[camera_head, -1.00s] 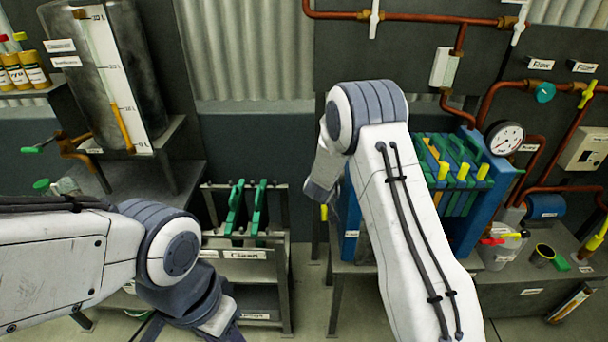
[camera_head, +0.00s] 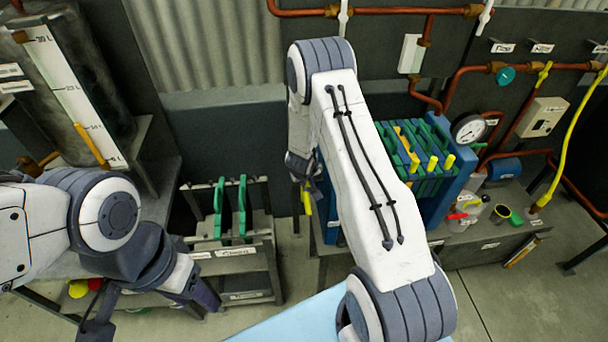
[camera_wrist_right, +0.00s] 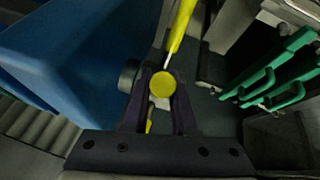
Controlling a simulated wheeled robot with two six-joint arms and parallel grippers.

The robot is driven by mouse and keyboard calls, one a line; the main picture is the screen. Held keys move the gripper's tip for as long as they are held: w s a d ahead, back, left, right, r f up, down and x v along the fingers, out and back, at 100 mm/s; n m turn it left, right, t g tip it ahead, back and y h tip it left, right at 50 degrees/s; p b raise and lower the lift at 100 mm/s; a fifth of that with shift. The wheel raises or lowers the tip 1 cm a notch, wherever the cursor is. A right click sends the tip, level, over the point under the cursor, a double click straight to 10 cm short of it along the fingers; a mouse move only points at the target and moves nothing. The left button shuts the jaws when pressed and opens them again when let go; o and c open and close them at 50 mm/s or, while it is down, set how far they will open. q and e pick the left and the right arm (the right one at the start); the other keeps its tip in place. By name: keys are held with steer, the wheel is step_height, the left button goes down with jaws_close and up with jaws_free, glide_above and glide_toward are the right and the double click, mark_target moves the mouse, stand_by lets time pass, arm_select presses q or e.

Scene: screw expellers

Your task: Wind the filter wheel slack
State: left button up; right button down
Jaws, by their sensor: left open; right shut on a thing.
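The filter press has a blue frame (camera_head: 455,200) with green and yellow-tabbed plates (camera_head: 425,150), right of my right arm in the head view. Its wheel shows only in part: a yellow bar (camera_wrist_right: 181,25) and a round yellow knob (camera_wrist_right: 163,84) in the right wrist view, beside the blue end block (camera_wrist_right: 60,50). A yellow bar end (camera_head: 307,203) also shows in the head view. My right gripper (camera_wrist_right: 160,85) is shut at the knob, which sits between its fingers. My left gripper (camera_head: 150,312) is open and empty at lower left.
A rack with green plates (camera_head: 242,205) stands left of the press; it also shows in the right wrist view (camera_wrist_right: 270,85). A pressure gauge (camera_head: 468,130) and copper pipes are at right. A tank with a level scale (camera_head: 75,90) is at far left. Floor shows at lower right.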

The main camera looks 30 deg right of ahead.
stand_by(0.3)
steer(key=c, duration=0.7)
jaws_free()
steer(key=shift+s+a+r, duration=0.1)
steer(key=shift+a+r, duration=0.05)
steer(key=shift+r, duration=0.3)
steer(key=v, duration=0.9)
steer(key=shift+s+r+p, duration=0.2)
steer(key=shift+p, duration=0.2)
